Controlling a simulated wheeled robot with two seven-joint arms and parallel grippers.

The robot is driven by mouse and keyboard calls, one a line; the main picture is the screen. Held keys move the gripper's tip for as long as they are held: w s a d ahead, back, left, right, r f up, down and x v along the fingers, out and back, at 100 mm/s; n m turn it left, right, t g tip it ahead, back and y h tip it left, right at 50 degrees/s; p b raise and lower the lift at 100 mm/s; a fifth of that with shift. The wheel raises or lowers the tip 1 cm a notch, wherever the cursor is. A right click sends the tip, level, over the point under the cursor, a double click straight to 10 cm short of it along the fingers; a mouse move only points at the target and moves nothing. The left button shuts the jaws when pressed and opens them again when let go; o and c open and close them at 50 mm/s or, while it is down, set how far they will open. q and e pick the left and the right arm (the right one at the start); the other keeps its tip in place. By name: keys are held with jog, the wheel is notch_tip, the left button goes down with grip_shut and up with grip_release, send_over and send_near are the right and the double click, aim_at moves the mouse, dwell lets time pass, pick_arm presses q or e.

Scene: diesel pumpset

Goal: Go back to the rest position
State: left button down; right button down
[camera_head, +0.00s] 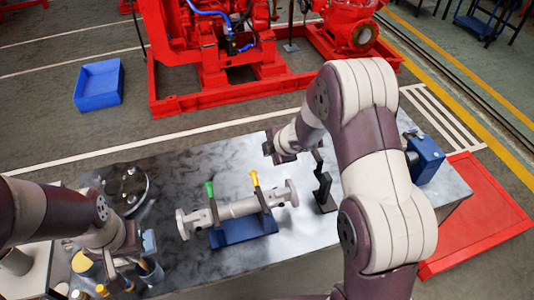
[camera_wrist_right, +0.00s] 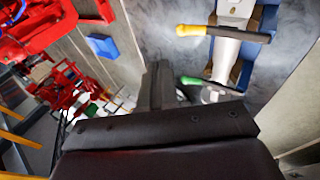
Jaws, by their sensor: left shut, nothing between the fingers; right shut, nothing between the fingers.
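My left arm comes in from the left in the head view. Its gripper (camera_head: 128,258) is shut and empty, low over the left end of the workbench (camera_head: 300,245), among small items. My right arm arches over the middle of the bench. Its gripper (camera_head: 272,152) is above the bench's far edge, shut and empty; its dark fingers also show in the right wrist view (camera_wrist_right: 158,88). It is apart from the grey pipe piece with green and yellow handles (camera_head: 236,209), which rests on a blue stand (camera_head: 243,231).
A black upright holder (camera_head: 324,185) stands right of the pipe piece. A round dark flange (camera_head: 126,188) lies at the left and a blue device (camera_head: 425,158) stands at the right. Beyond the bench are a blue bin (camera_head: 99,85) and the red pumpset frame (camera_head: 225,97).

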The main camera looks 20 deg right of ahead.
jog(key=s+d+f+m+g+h+b, duration=0.25)
jog(key=s+d+m, duration=0.25)
jog(key=s+m, duration=0.35)
jog(key=s+a+f+m+g+b, duration=0.2)
jog(key=s+m+b, duration=0.6)
jog(key=s, duration=0.7)
jog(key=shift+s+a+m+g, duration=0.3)
jog(key=shift+a+m+g, duration=0.15)
jog(key=shift+a+m, duration=0.65)
jog(key=shift+s, duration=0.2)
